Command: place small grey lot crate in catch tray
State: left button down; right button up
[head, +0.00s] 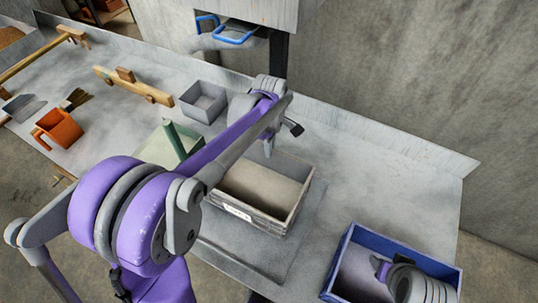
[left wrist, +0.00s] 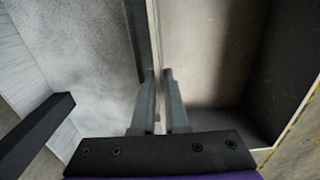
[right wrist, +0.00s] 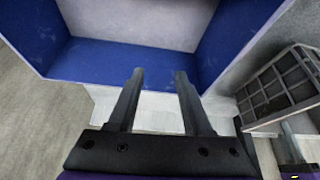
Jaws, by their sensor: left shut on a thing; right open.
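The small grey lot crate (head: 235,212), with a white label on its front, is at mid-bench. My left gripper (head: 268,150) is shut on its far wall; in the left wrist view the fingers (left wrist: 158,80) pinch the thin wall (left wrist: 154,40), with the crate's inside on the right. A flat grey tray-like surface (head: 262,262), perhaps the catch tray, lies under and in front of the crate. I cannot tell whether the crate touches it. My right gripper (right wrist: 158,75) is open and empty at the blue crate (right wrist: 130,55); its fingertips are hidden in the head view.
The blue crate (head: 345,250) stands at the bench's front right. A small grey bin (head: 203,102), a green box (head: 165,148), an orange container (head: 60,128) and a wooden rack (head: 135,85) stand to the left.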

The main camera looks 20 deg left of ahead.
pick_arm(q)
jog(key=shift+f, duration=1.4)
jog(key=shift+f, duration=0.2)
jog(key=c, duration=0.9)
grip_release()
jog(key=shift+c, duration=0.2)
jog(key=shift+r, duration=0.2)
